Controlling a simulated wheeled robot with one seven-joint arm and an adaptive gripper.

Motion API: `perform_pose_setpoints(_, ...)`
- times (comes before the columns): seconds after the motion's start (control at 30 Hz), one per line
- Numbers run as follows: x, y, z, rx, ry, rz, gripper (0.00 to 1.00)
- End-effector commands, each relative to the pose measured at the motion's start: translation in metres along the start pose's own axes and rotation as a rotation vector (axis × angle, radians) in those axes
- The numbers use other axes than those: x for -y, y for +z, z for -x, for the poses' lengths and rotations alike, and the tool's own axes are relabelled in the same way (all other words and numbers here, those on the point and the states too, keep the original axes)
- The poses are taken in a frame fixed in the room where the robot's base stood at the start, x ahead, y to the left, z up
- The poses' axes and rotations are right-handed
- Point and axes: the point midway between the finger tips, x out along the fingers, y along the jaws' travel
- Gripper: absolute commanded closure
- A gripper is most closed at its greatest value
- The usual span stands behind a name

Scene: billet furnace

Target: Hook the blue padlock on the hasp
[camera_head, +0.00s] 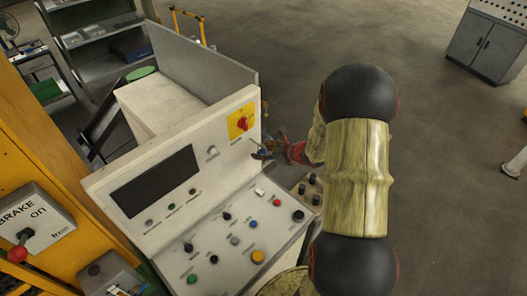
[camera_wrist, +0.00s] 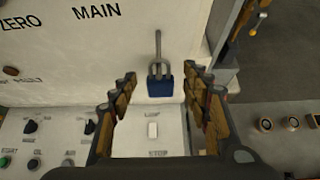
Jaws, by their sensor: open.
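In the wrist view, the blue padlock (camera_wrist: 160,86) is upright against the white panel face, its grey shackle (camera_wrist: 157,67) pointing up. A thin grey metal piece, apparently the hasp (camera_wrist: 158,42), meets the top of the shackle. I cannot tell whether the shackle passes through it. My gripper (camera_wrist: 164,98) is open, with its brown-padded fingers on either side of the padlock and a visible gap on each side. In the head view, my gripper (camera_head: 264,150) is at the right end of the control panel, below the red-and-yellow switch (camera_head: 241,121); the padlock is not clear there.
The white control console (camera_head: 150,165) has a dark display and a sloping desk with several knobs and buttons (camera_head: 258,256) below my gripper. A small button box (camera_head: 312,185) is to the right. A brake switch box (camera_head: 32,215) is at left. Open floor (camera_head: 445,150) lies right.

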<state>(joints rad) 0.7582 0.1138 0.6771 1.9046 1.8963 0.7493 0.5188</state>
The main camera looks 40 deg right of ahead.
Motion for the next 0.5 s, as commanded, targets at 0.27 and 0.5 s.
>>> perform_pose_setpoints(0.27,0.0,0.0,0.003,0.0,-0.001,0.0,0.52)
perform_pose_setpoints(0.5,0.001,0.001,0.038,0.002,-0.003,0.001,0.52)
